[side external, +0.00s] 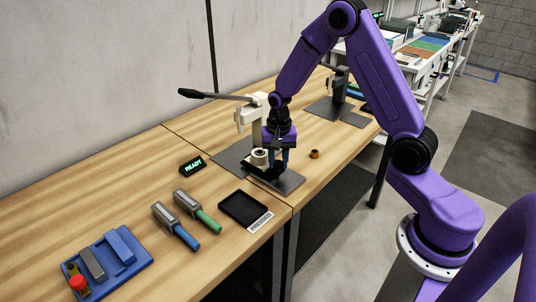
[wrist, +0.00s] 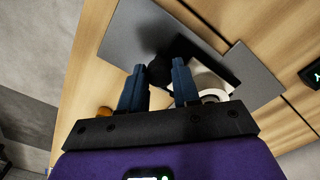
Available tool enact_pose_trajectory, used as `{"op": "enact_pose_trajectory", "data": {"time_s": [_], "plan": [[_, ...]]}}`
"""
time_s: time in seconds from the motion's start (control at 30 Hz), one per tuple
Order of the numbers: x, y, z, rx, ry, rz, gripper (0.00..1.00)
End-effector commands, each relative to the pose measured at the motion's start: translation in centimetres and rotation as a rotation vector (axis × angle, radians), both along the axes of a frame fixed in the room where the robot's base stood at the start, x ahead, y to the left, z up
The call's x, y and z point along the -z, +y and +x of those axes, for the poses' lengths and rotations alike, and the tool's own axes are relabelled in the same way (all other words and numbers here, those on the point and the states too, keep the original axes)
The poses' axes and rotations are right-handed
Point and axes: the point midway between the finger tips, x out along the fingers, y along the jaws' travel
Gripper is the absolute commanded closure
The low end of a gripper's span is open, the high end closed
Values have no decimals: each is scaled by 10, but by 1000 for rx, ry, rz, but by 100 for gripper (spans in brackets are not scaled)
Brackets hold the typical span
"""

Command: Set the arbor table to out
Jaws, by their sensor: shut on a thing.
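The cream arbor press (side external: 257,112) stands on the bench with its long dark lever pointing left. Its dark grey table plate (side external: 288,184) sticks out at the front right of the press, past the wider base plate (side external: 228,160). The table plate also fills the upper middle of the wrist view (wrist: 140,38). My gripper (side external: 278,163) is low over the table plate, beside a cream cup (side external: 259,158). In the wrist view, my gripper (wrist: 160,75) is shut on a dark knob (wrist: 174,68) at the plate, partly hidden by the fingers.
A small brass-coloured part (side external: 314,154) lies on the bench right of my gripper. A second press (side external: 339,92) stands behind.

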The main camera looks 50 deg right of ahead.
Motion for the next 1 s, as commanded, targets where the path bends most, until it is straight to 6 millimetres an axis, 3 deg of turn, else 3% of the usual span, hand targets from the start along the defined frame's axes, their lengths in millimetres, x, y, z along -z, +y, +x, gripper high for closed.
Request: {"op": "enact_pose_trajectory", "data": {"time_s": [0.3, 0.73, 0.77, 0.8, 0.83, 1.0], "plan": [[0, 0, -43, 0, 3, 0, 100], [0, 0, -49, 1, 0, 0, 100], [0, 0, -49, 1, 0, 0, 62], [0, 0, -49, 1, 0, 0, 49], [0, 0, -49, 1, 0, 0, 43], [0, 0, -49, 0, 0, 0, 43]]}}
